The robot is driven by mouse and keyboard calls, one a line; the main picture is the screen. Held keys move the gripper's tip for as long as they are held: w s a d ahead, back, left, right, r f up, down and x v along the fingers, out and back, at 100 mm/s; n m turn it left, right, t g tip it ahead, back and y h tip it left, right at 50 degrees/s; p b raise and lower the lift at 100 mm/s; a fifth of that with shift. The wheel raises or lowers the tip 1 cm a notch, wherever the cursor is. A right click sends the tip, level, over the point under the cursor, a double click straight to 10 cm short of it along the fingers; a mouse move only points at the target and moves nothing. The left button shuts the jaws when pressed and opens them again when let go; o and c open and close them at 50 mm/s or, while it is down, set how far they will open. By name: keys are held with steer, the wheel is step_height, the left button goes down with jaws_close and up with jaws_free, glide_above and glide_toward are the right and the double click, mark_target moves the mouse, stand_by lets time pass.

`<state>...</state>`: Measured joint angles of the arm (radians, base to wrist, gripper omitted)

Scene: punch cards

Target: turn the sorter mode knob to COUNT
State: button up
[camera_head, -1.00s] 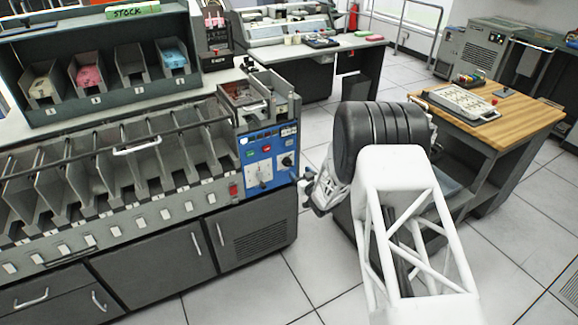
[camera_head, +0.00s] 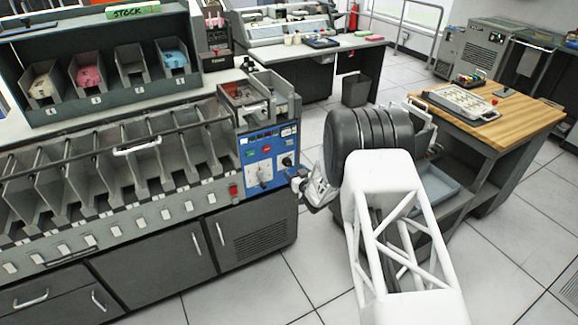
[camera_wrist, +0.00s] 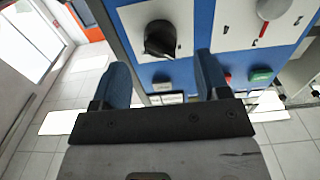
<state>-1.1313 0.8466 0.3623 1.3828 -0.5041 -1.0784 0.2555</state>
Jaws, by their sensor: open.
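The sorter's blue control panel (camera_head: 259,152) is at the right end of the machine. It carries a black knob (camera_head: 288,160) on a white plate and a paler dial (camera_head: 264,174) to its left. In the wrist view the black knob (camera_wrist: 160,38) sits just beyond and between the fingertips, its pointer part tilted. The paler dial (camera_wrist: 272,8) is cut off at the top. I cannot read which mode either marks. My gripper (camera_head: 298,180) is open and empty, close in front of the panel's right side; its two blue-grey fingers frame the wrist view (camera_wrist: 162,62).
A red switch (camera_head: 234,190) is left of the panel. In the wrist view, a green button (camera_wrist: 261,75) lies right of the right finger. A wood-topped table (camera_head: 515,112) stands right of my arm. Floor in front of the sorter is clear.

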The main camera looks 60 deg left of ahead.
mark_target(290, 165)
steer(key=shift+a, duration=2.5)
steer(key=c, duration=0.9)
steer(key=shift+c, duration=0.2)
